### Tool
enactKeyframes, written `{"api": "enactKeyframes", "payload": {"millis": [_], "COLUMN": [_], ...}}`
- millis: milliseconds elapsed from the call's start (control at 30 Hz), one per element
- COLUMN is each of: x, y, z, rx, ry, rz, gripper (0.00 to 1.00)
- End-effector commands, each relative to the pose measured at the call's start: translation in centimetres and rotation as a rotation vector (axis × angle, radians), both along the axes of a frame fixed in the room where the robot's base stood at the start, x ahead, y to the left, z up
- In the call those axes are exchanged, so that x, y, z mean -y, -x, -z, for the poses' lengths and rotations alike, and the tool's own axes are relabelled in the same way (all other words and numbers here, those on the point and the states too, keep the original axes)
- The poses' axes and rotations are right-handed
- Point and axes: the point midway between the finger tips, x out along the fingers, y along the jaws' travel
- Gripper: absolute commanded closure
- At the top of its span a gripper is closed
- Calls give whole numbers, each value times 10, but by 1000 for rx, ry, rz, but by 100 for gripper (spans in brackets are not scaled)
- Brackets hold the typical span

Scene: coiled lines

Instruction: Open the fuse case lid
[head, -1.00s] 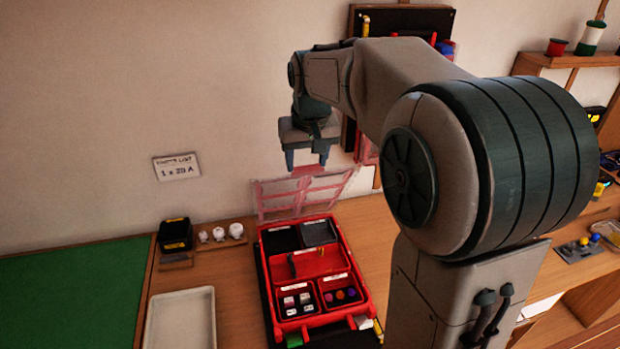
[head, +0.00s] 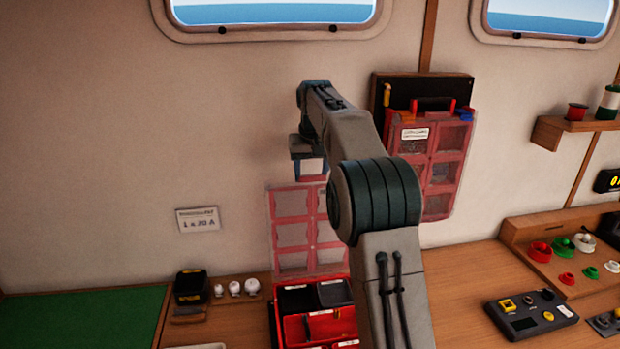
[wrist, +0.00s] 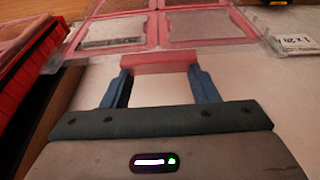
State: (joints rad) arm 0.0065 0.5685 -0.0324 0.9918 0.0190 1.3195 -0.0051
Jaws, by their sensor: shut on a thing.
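The fuse case (head: 301,325) is a red box with compartments, standing open on the bench; its front is cut off in the head view. Its clear, pink-framed lid (head: 292,232) stands raised, about upright, at the back of the box near the wall. My gripper (head: 311,178) is at the lid's top edge. In the wrist view my gripper (wrist: 161,72) has its blue fingers on either side of the lid's pink edge tab (wrist: 160,61) and is shut on it. My arm hides the lid's right side.
A second red case (head: 440,150) hangs on the wall at the right. A small black box (head: 190,287) and white knobs (head: 236,288) stand left of the fuse case. A label card (head: 198,219) is on the wall. A control box (head: 530,313) sits on the right bench.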

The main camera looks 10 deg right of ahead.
Motion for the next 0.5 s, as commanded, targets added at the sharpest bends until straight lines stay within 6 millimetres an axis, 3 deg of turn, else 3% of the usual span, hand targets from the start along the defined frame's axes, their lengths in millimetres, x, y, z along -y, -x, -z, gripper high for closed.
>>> {"api": "enactKeyframes", "payload": {"millis": [200, 500], "x": [6, 9], "y": [-16, -23], "z": [5, 5], "rx": [-5, -4], "ry": [0, 0], "rz": [8, 11], "gripper": [88, 87]}}
